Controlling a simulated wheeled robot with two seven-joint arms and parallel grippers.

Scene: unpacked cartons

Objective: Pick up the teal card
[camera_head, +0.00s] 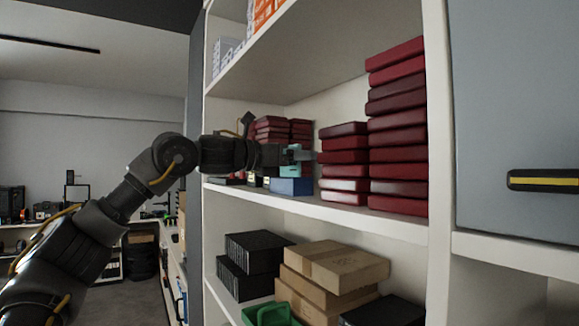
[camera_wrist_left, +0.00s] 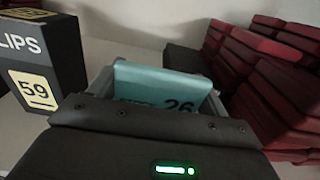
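The teal card (camera_wrist_left: 160,85), with a dark "26" printed on it, stands between the fingers of my left gripper (camera_wrist_left: 162,92) in the left wrist view. Its sides come close to both fingers; whether they press on it is unclear. Its lower part is hidden by the gripper body. In the head view my left gripper (camera_head: 301,156) reaches into the middle shelf, with teal (camera_head: 295,169) showing at its tips above a blue box. My right gripper is not in view.
Stacks of dark red boxes (camera_head: 397,130) stand close to the right of the gripper. A black box (camera_wrist_left: 42,62) marked 59 stands to the left. The blue box (camera_head: 291,186) sits at the shelf edge (camera_head: 330,212). Brown cartons (camera_head: 335,265) lie below.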

